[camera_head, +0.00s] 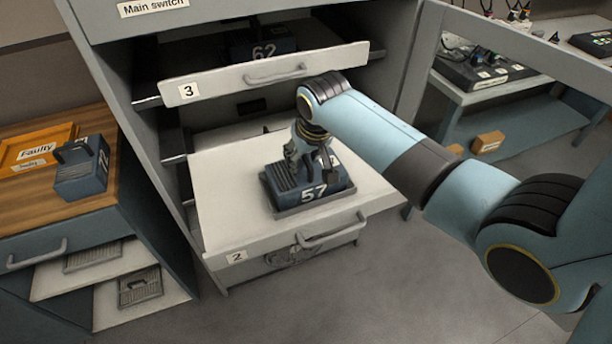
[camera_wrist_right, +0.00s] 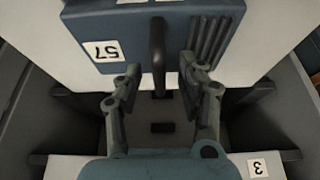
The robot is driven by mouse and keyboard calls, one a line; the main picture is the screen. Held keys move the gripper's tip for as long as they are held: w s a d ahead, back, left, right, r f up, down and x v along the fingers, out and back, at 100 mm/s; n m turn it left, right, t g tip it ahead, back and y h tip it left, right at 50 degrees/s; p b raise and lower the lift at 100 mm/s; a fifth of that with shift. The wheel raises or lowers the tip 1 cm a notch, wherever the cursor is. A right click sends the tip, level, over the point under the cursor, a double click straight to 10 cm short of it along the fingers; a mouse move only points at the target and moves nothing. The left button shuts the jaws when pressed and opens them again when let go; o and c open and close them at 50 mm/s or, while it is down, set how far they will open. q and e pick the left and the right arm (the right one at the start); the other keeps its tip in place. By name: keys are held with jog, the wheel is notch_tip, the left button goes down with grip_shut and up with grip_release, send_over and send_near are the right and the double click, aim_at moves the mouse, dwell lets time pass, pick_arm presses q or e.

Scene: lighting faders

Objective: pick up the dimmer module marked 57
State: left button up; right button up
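The dimmer module marked 57 (camera_head: 313,193) is a dark blue box with ribs on one side. It sits on the pulled-out drawer labelled 2 (camera_head: 232,205). My right gripper (camera_head: 312,160) is directly over it, pointing down. In the right wrist view, the module (camera_wrist_right: 120,30) shows its 57 label and a dark upright handle (camera_wrist_right: 158,50). My right gripper (camera_wrist_right: 160,70) is open there, with one finger on each side of the handle and visible gaps between. Contact with the module's top cannot be told. My left gripper is not in view.
Drawer 3 (camera_head: 225,85), holding module 62 (camera_head: 262,46), juts out above drawer 2. At left, module 72 (camera_head: 82,170) stands beside an orange Faulty tray (camera_head: 40,140) on a wooden top. A bench (camera_head: 500,85) stands at right. The front floor is clear.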

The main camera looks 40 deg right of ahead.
jog(key=shift+w+f, duration=0.15)
jog(key=shift+f, duration=0.15)
grip_shut()
dwell(0.4)
jog(key=shift+r, duration=0.1)
